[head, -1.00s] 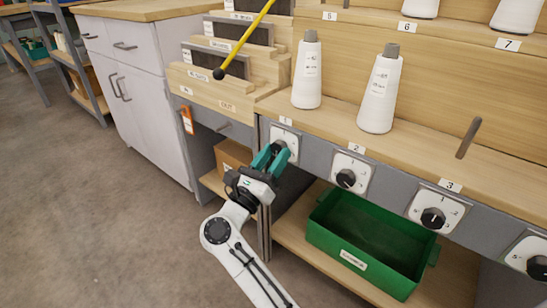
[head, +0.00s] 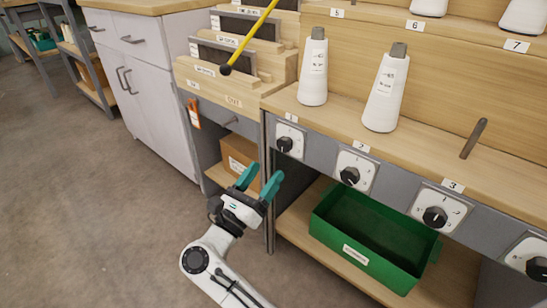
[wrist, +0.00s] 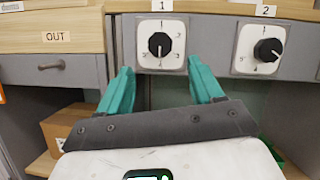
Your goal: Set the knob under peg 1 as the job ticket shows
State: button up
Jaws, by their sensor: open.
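The knob under peg 1 (head: 285,144) is a black dial on a white plate below the label 1. It also shows in the wrist view (wrist: 159,44), where its white mark seems to point down; the plate's figures are too small to read surely. My gripper (head: 260,181) is open and empty, in front of and below this knob, apart from it. In the wrist view its teal fingers (wrist: 160,78) stand spread below the knob plate. A white cone (head: 314,70) stands above, behind label 1. I cannot make out a readable job ticket.
Similar knobs sit under label 2 (head: 350,175) and label 3 (head: 435,216). A green bin (head: 365,240) is on the lower shelf. A yellow rod with a black tip (head: 246,42) crosses near the stepped wooden rack. An orange tag (head: 193,115) hangs at left. The floor at left is clear.

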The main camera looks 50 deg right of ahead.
jog(key=shift+v, duration=1.9)
